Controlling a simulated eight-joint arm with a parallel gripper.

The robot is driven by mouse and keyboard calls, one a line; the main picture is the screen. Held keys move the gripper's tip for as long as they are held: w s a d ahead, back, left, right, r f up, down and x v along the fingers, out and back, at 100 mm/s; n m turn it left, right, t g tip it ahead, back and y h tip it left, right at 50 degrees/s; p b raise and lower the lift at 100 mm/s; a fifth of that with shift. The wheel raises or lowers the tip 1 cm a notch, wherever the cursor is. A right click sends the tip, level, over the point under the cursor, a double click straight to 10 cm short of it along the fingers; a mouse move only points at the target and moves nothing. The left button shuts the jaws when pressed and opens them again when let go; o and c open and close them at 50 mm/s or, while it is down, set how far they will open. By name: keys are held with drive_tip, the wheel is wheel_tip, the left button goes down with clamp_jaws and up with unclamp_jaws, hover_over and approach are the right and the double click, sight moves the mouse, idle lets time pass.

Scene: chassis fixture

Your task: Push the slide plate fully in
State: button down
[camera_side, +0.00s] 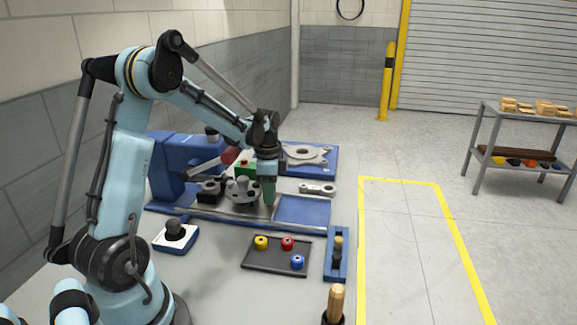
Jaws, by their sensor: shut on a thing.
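The slide plate (259,212) appears as a grey metal plate low on the blue chassis fixture (165,160), beside a round grey hub part (242,190). My gripper (269,203) points down at the right end of this plate, right of the hub part. Its fingers are shut at the plate's edge. What lies between the fingertips is too small to see clearly. A bare blue bed (303,210) extends to the right of the plate. The plate's left part is hidden behind the hub part and a dark block (210,190).
A dark tray (272,263) with yellow, red and blue knobs sits in front. Right of it is a blue holder (337,265). A wood-handled tool (335,303) stands nearer. A grey link (318,188) and a blue plate with a flange (303,155) lie behind.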

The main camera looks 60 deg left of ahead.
drive_tip(key=c, duration=0.8)
unclamp_jaws()
wheel_tip(320, 180, up, 12)
drive_tip(key=shift+s+d+r, duration=0.1)
drive_tip(key=shift+d, duration=0.05)
